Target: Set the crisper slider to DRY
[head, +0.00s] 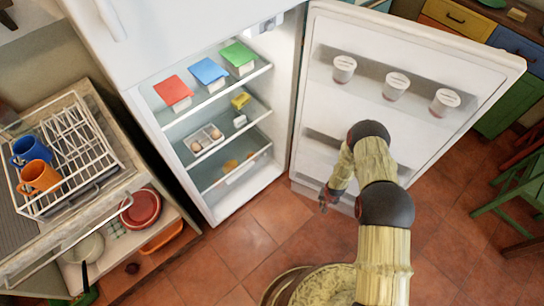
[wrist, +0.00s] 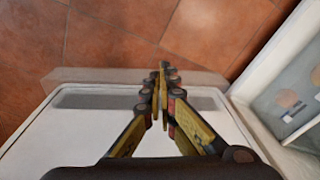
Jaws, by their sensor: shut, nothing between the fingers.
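The crisper drawer (head: 234,178) is the clear bin at the bottom of the open fridge in the head view, with orange and yellow items inside. A small pale strip (head: 240,172) shows on its front. It is too small to read DRY or tell the slider's setting. My gripper (head: 327,198) is outside the fridge, to the right of the crisper and in front of the lower part of the open door, apart from the drawer. In the wrist view my gripper (wrist: 163,72) is shut and empty, its fingertips together above the floor and a white panel edge.
The open fridge door (head: 420,45) with several white cups stands at right. Shelves above the crisper hold eggs (head: 206,138) and red, blue and green-lidded boxes.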

